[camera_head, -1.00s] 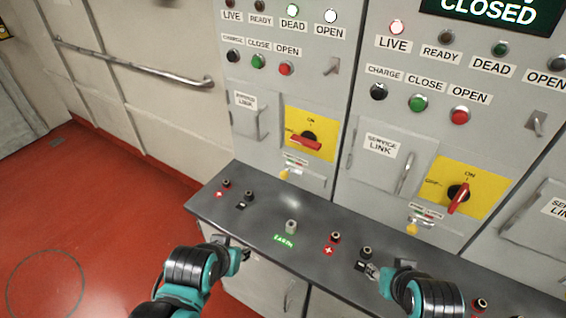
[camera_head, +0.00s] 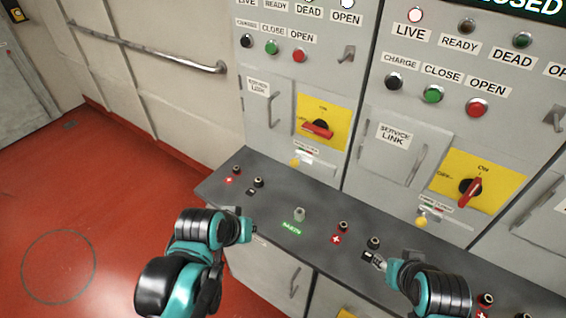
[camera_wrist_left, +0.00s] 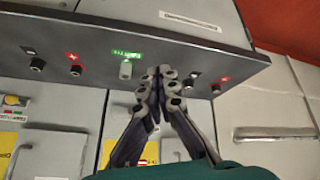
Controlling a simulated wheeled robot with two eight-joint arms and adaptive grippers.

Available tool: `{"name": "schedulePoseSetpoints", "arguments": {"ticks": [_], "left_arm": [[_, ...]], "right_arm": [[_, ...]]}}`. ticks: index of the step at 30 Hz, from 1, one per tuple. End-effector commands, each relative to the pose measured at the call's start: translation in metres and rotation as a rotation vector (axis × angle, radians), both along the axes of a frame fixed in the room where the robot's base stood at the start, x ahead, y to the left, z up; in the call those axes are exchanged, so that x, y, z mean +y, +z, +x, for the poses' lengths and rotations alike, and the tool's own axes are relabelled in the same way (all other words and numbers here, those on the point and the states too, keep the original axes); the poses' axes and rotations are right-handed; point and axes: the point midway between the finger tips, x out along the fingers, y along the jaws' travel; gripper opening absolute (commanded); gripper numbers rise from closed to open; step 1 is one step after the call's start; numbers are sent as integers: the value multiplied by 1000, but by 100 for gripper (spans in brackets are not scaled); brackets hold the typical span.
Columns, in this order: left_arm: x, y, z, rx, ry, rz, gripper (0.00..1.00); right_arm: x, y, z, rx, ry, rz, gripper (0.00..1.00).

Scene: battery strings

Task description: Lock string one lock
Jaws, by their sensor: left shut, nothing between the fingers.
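The left panel has a yellow plate (camera_head: 336,113) with a red rotary handle (camera_head: 318,129) lying nearly level. A small yellow lock-like piece (camera_head: 294,162) sits below it, by a small label. The right panel has a similar plate (camera_head: 507,180) with its red handle (camera_head: 470,190) nearly upright, and a yellow piece (camera_head: 421,222) below. Which panel is string one is not readable. My left gripper (camera_head: 250,228) is over the front of the dark ledge; in the wrist view (camera_wrist_left: 160,72) its fingers are together and empty. My right gripper (camera_head: 379,263) is by a black terminal; its finger gap is unclear.
The dark ledge (camera_head: 322,221) carries red and black terminals and a post (camera_head: 299,214) beside a green label (camera_head: 292,228). Service link doors (camera_head: 391,150) have protruding handles. A handrail (camera_head: 150,52) runs along the left wall. Red floor (camera_head: 110,190) is clear at left.

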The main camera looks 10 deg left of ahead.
Motion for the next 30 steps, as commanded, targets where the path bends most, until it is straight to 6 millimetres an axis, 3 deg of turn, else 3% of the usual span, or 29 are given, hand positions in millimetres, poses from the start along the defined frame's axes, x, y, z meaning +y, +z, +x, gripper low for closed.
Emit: {"name": "schedulePoseSetpoints", "arguments": {"ticks": [9, 17, 24, 30], "left_arm": [[-11, 8, 78, 88, 72, -347, 0], [0, 8, 146, 103, 84, -638, 0], [31, 1, 201, 65, 61, -900, 0], [67, -9, 230, 2, 16, -1092, 0]], "right_arm": [[0, -2, 0, 0, 0, 0, 40], [0, -3, 0, 0, 0, 0, 40], [0, -4, 0, 0, 0, 0, 40], [0, -4, 0, 0, 0, 0, 40]]}}
